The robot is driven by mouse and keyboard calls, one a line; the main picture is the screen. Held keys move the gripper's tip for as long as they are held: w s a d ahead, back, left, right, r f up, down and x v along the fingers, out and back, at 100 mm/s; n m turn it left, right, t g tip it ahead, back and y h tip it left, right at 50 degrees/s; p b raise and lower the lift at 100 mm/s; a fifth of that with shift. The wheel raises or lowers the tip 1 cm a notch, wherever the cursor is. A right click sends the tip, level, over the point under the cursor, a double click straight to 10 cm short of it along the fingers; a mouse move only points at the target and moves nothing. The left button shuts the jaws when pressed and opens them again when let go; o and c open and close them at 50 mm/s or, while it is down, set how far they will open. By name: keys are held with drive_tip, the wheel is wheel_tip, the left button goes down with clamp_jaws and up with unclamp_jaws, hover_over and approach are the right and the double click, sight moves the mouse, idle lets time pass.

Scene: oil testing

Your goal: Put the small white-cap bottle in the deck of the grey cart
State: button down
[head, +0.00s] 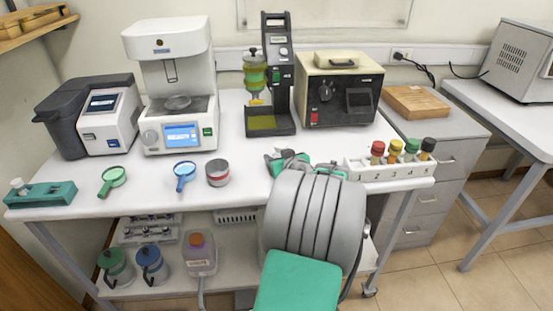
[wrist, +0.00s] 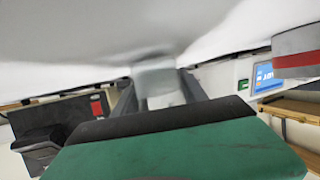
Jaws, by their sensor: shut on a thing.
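My gripper (head: 300,162) is at the front of the white table, its green parts showing past my grey wrist in the head view. In the wrist view my gripper (wrist: 158,88) is shut on a pale thing with a whitish end (wrist: 160,78), which looks like the small white-cap bottle. My wrist hides it in the head view. Another white-capped piece (head: 18,185) stands at the teal holder (head: 42,195) at the far left. I cannot clearly make out a grey cart; a grey drawer unit (head: 432,165) stands at the right.
The four-slot rack (head: 388,170) with colored-cap bottles is close to the right of my gripper. A round tin (head: 218,173) and two magnifiers (head: 113,178) lie to its left. Machines line the table's back. A wooden board (head: 415,102) lies on the drawer unit.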

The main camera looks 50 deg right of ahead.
drive_tip(key=shift+f+b, duration=0.2)
drive_tip(key=shift+b, duration=0.1)
drive_tip(key=c, duration=0.6)
unclamp_jaws()
